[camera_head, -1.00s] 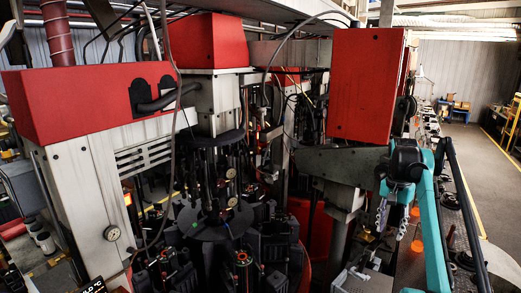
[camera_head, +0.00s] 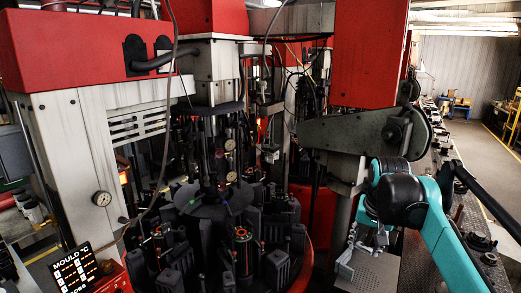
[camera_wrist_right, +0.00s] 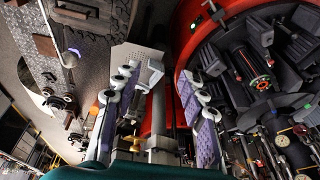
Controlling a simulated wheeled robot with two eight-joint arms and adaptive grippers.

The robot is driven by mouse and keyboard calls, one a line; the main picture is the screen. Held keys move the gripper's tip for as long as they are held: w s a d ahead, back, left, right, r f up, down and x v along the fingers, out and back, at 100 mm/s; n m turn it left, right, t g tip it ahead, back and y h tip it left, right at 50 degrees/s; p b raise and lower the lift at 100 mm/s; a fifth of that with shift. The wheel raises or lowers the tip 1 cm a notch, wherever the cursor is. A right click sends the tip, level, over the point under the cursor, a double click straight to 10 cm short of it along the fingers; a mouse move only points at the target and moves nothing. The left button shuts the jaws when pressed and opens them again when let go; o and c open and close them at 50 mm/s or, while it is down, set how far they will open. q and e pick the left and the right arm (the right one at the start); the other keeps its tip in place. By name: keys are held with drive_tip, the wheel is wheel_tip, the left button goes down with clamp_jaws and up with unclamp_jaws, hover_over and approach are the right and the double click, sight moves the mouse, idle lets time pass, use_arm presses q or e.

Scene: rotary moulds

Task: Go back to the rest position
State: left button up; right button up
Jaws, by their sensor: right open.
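My right gripper (camera_head: 362,248) hangs at the end of my teal arm in the lower right of the head view, seen partly behind the black wrist joint. It is over or beside a grey perforated plate (camera_head: 375,272); the exact height above it I cannot tell. In the right wrist view its two padded fingers (camera_wrist_right: 160,85) stand well apart, and I see nothing held between them. My left gripper is not in view.
The rotary machine with its black moulds (camera_head: 280,265) fills the middle. A grey arm-like machine part (camera_head: 360,135) and red housing (camera_head: 366,60) are close beyond my right arm. A mould temperature display (camera_head: 76,272) is lower left. Open floor (camera_head: 470,145) lies far right.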

drive_tip(key=s+a+f+n+t+b, duration=0.1)
drive_tip(key=s+a+f+b, duration=0.2)
drive_tip(key=s+f, duration=0.4)
drive_tip(key=s+a+f+n+t+b, duration=0.1)
drive_tip(key=s+f+b, duration=0.5)
drive_tip(key=f, duration=0.9)
drive_tip(key=s+a+f+n+t+b, duration=0.2)
drive_tip(key=s+a+f+b, duration=0.3)
drive_tip(key=f, duration=0.6)
drive_tip(key=s+n, duration=0.1)
drive_tip(key=s, duration=0.1)
drive_tip(key=shift+s+a+f+y, duration=0.15)
drive_tip(key=shift+s+f+y, duration=0.15)
drive_tip(key=shift+f+y, duration=0.1)
